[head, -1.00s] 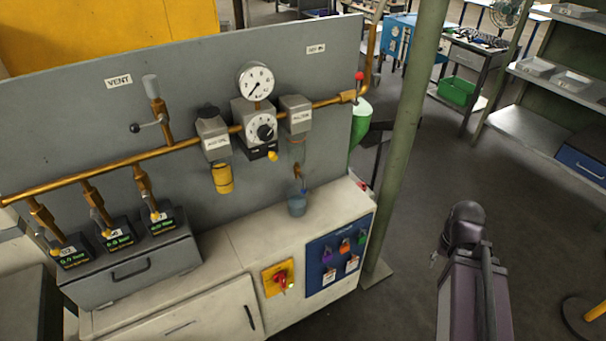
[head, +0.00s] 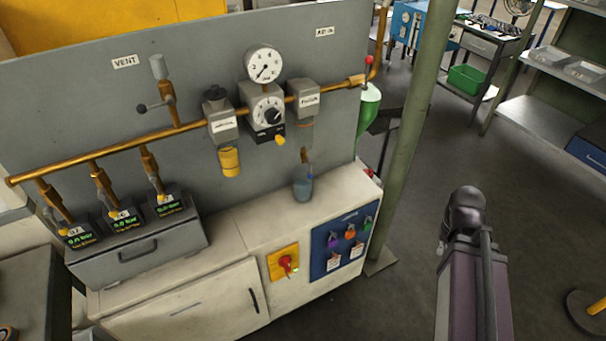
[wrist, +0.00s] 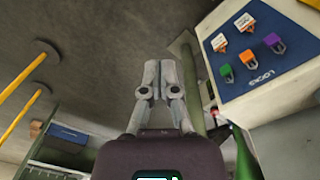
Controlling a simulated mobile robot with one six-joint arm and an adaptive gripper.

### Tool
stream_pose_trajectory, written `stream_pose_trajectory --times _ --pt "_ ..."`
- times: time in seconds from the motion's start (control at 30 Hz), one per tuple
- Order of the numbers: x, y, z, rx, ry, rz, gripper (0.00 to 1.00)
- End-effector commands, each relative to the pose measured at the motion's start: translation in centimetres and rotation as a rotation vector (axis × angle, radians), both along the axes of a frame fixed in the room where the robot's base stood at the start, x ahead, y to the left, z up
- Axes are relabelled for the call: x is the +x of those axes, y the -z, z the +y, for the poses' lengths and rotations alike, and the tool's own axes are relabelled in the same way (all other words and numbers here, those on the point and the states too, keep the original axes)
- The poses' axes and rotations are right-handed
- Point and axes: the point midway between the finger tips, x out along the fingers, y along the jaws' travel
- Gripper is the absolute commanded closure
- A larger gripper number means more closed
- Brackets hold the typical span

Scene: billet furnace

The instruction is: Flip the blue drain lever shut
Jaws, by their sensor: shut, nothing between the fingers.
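My gripper (wrist: 158,78) shows in the wrist view with its grey fingers shut and empty. It points toward the floor and is well apart from the pipework. In the head view only my arm shows at the right; the fingers are not in view. The filter unit (head: 303,94) hangs on the brass pipe at the right of the grey panel. A brass drain piece (head: 304,155) shows under it, above a translucent blue-grey cup (head: 303,188) on the cabinet top. I cannot make out the blue drain lever clearly there.
The white cabinet (head: 225,245) carries a red rotary switch (head: 286,265) and a blue padlock board (head: 331,262), also in the wrist view (wrist: 262,62). A green post (head: 405,140) stands just right of the cabinet. Open floor (head: 450,160) lies between it and the shelves.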

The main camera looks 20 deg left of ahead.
Motion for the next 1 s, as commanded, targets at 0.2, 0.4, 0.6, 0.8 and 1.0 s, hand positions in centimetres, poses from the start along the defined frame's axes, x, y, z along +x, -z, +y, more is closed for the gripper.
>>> stream_pose_trajectory --times 0.2,0.4,0.6,0.8,1.0 --pt "1.8 1.5 1.5 -0.098 -0.067 -0.01 1.0" --pt "3.6 2.5 3.6 -0.213 -0.142 -0.03 1.0" --pt "5.3 3.3 6.0 -0.33 -0.218 -0.059 1.0" --pt "7.0 3.9 8.8 -0.444 -0.293 -0.095 1.0" --pt "8.4 4.2 12.0 -0.556 -0.366 -0.142 1.0"
